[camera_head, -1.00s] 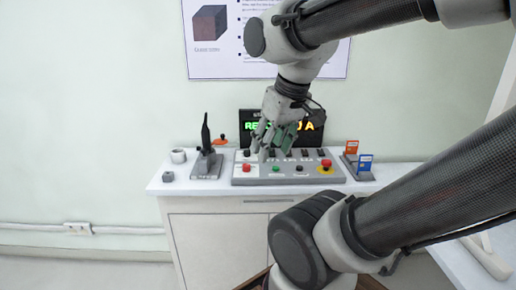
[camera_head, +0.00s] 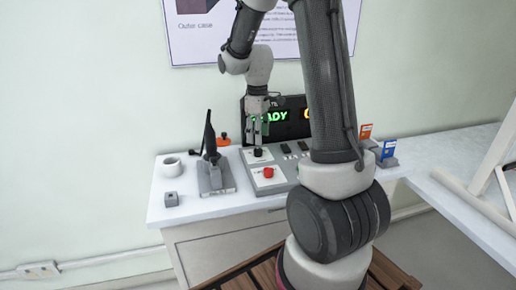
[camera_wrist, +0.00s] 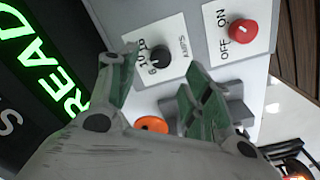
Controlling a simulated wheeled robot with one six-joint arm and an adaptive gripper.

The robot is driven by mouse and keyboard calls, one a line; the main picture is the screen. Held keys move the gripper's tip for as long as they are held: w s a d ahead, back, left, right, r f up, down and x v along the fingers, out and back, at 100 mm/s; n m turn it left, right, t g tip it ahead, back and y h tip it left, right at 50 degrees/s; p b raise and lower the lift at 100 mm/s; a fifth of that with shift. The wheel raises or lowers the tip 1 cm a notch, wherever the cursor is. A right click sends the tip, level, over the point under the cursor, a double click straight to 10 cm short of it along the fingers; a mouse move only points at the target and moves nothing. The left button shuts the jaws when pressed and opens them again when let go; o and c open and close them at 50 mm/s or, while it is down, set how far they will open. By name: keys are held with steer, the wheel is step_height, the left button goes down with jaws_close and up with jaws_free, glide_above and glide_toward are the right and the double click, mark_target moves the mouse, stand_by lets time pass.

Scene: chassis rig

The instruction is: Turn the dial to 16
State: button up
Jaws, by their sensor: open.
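The dial (camera_wrist: 160,56) is a small black knob on a white plate marked 6, 10, 16 and AMPS. In the head view the dial (camera_head: 258,153) sits at the panel's upper left. The number its pointer faces is too small to tell. My gripper (camera_head: 260,136) hangs fingers-down just above the dial. In the wrist view my gripper (camera_wrist: 165,78) has its green-padded fingers spread apart, with the dial showing beyond the gap between them. No finger visibly closes on the dial, and contact cannot be told.
A red OFF/ON knob (camera_wrist: 243,32) is beside the dial. A lit green display (camera_head: 275,117) stands behind the panel. A black-handled device (camera_head: 213,165), orange item (camera_head: 223,140) and white cup (camera_head: 172,169) are left. Orange (camera_head: 366,131) and blue (camera_head: 389,148) cards stand right.

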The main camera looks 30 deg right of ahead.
mark_target(258, 150)
step_height(258, 150, down, 6)
stand_by(0.4)
steer(key=c, duration=1.1)
